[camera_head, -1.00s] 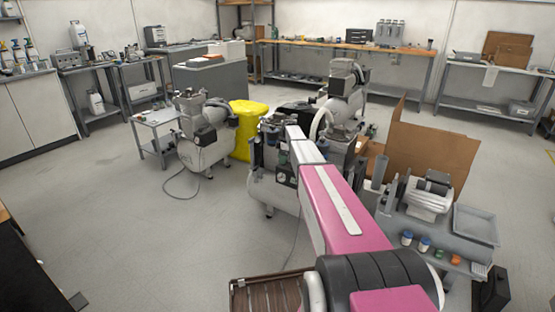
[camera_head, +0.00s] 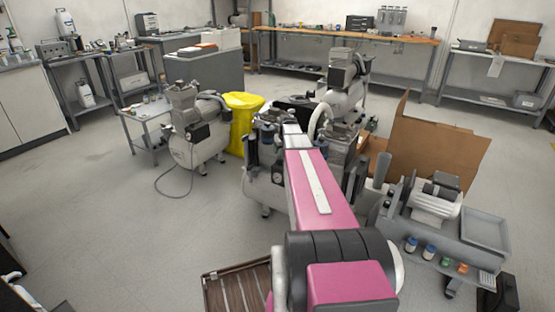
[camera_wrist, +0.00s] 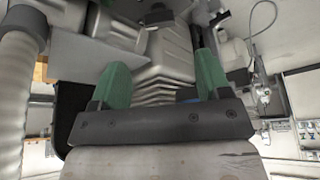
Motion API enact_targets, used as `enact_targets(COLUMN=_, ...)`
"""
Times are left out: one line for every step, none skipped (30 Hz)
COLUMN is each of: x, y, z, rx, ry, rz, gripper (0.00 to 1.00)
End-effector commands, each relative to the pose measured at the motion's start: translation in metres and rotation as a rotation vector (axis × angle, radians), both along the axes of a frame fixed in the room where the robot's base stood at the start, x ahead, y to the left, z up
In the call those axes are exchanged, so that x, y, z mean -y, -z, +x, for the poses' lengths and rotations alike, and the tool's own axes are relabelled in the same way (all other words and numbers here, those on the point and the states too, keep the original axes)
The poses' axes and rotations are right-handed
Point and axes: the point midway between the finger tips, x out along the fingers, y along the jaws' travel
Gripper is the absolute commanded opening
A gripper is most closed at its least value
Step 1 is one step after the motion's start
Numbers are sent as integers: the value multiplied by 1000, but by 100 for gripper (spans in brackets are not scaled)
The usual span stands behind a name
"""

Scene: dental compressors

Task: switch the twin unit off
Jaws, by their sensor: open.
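A compressor with a pale tank (camera_head: 264,190) stands in the middle of the head view, largely hidden behind my pink arm. It has machinery on both sides of the arm, but I cannot tell for sure that it is the twin unit. Its switch cannot be made out. In the wrist view, my gripper (camera_wrist: 161,75) is open, its green fingers apart with nothing held. A ribbed grey machine housing (camera_wrist: 163,60) shows between and beyond the fingers; I cannot tell whether they touch it. In the head view, my arm hides the gripper.
Another compressor (camera_head: 197,148) stands left, its cable on the floor, beside a yellow covered thing (camera_head: 241,125). A third compressor (camera_head: 342,95) stands behind. A cardboard box (camera_head: 435,138) and a cart with a tray (camera_head: 485,228) are right. A pale ribbed hose (camera_wrist: 15,90) is left of my gripper. Floor is clear at left.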

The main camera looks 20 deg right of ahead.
Motion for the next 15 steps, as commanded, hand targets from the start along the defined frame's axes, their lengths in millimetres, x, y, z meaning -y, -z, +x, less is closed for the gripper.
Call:
enact_targets(x=0, y=9, z=5, rx=-2, ry=-1, rz=1, gripper=70)
enact_targets(x=0, y=14, z=8, rx=-2, ry=-1, rz=1, gripper=70)
enact_targets(x=0, y=21, z=11, rx=-3, ry=-1, rz=0, gripper=70)
enact_targets(x=0, y=26, z=13, rx=-3, ry=-1, rz=0, gripper=70)
enact_targets(x=0, y=31, z=15, rx=-2, ry=-1, rz=1, gripper=70)
enact_targets(x=0, y=38, z=17, rx=-3, ry=-2, rz=0, gripper=70)
enact_targets(x=0, y=43, z=20, rx=-3, ry=-2, rz=0, gripper=70)
enact_targets(x=0, y=47, z=22, rx=-3, ry=-2, rz=0, gripper=70)
enact_targets(x=0, y=53, z=24, rx=-3, ry=-2, rz=0, gripper=70)
enact_targets(x=0, y=57, z=25, rx=-2, ry=-2, rz=0, gripper=70)
enact_targets(x=0, y=61, z=27, rx=-2, ry=-2, rz=0, gripper=70)
enact_targets(x=0, y=66, z=29, rx=-2, ry=-2, rz=0, gripper=70)
enact_targets(x=0, y=69, z=30, rx=-2, ry=-2, rz=0, gripper=70)
enact_targets(x=0, y=72, z=31, rx=-2, ry=-2, rz=0, gripper=70)
enact_targets(x=0, y=75, z=32, rx=-2, ry=-2, rz=0, gripper=70)
